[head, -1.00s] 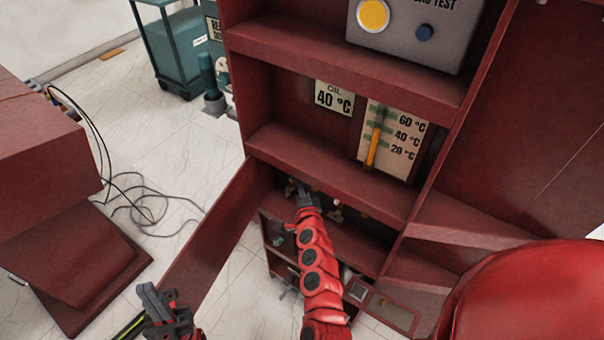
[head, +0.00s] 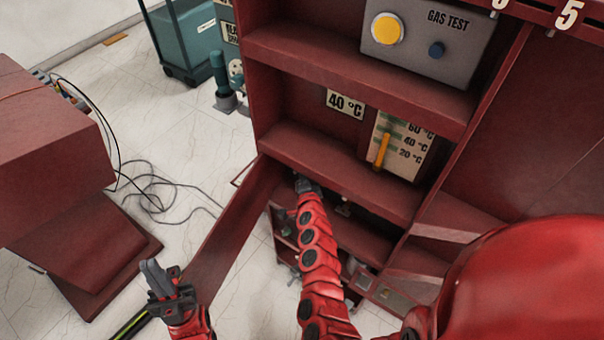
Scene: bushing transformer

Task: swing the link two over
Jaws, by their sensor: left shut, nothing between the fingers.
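The dark red cabinet (head: 335,165) stands open in front of me. I cannot make out the link for certain. A small pale fitting (head: 344,208) shows in the shadowed lower compartment, just right of my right gripper. My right gripper (head: 303,183) reaches into that compartment, below the shelf edge. Its fingers are small and partly hidden, so their state and any contact are unclear. My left gripper (head: 155,272) is at the lower left, outside the cabinet, shut and empty, pointing up beside the cabinet's open door panel (head: 225,235).
A gas test box (head: 425,45) is on the upper shelf. Below it are a 40 °C plate (head: 345,104) and a temperature gauge (head: 400,145). A red block-shaped unit (head: 50,150) with loose cables (head: 155,190) stands left. The tiled floor between (head: 190,130) is partly clear.

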